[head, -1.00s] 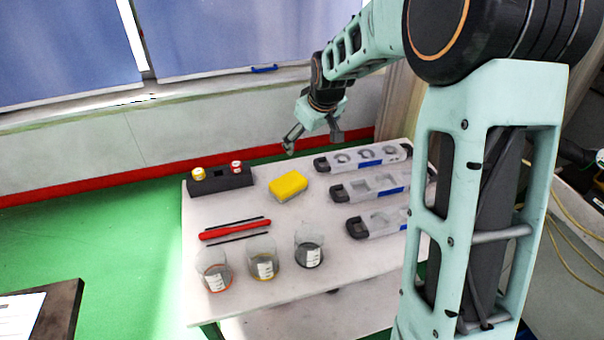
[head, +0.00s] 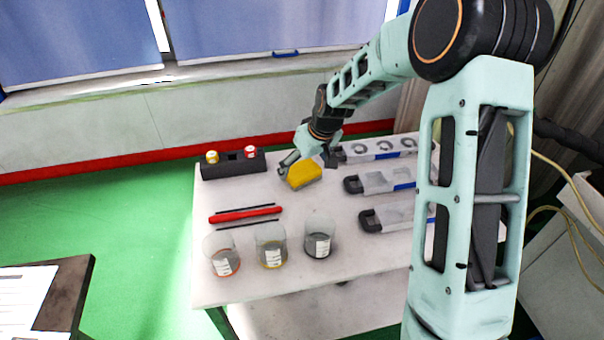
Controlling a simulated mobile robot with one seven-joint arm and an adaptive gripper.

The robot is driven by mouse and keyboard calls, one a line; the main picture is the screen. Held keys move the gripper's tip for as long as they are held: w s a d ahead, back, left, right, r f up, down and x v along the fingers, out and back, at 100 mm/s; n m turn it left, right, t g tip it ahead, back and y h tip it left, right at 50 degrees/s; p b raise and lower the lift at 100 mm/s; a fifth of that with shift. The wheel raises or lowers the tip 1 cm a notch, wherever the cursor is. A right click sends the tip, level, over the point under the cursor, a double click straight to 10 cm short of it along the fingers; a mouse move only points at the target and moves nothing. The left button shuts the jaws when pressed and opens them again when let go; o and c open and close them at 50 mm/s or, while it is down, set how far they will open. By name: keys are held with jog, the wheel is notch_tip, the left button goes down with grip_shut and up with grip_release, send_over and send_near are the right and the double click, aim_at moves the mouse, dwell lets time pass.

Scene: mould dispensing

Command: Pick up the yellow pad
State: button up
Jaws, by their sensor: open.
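The yellow pad (head: 304,175) lies on the white table (head: 345,284), towards its back middle. It is a yellow block with a paler grey lower side. My gripper (head: 306,168) is low over the pad, with its fingers spread. One finger is at the pad's left end and the other at its right, behind or beside it. I cannot tell whether either finger touches the pad. The pad's far upper edge is partly hidden by my gripper.
A black holder (head: 233,170) with a yellow-capped and a red-capped item stands left. A red tool (head: 242,215) lies between thin black rods. Three clear beakers (head: 271,246) stand in front. Grey moulds (head: 385,181) lie right, one close to my gripper.

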jog(key=shift+x, duration=1.25)
jog(key=shift+c, duration=0.7)
jog(key=c, duration=1.3)
jog(key=shift+o, duration=0.2)
jog(key=shift+r, duration=0.1)
jog(key=shift+w+r, duration=0.1)
jog(key=shift+r, duration=0.45)
jog(key=s+r, duration=1.1)
jog(key=s, duration=0.3)
jog(key=shift+r, duration=0.35)
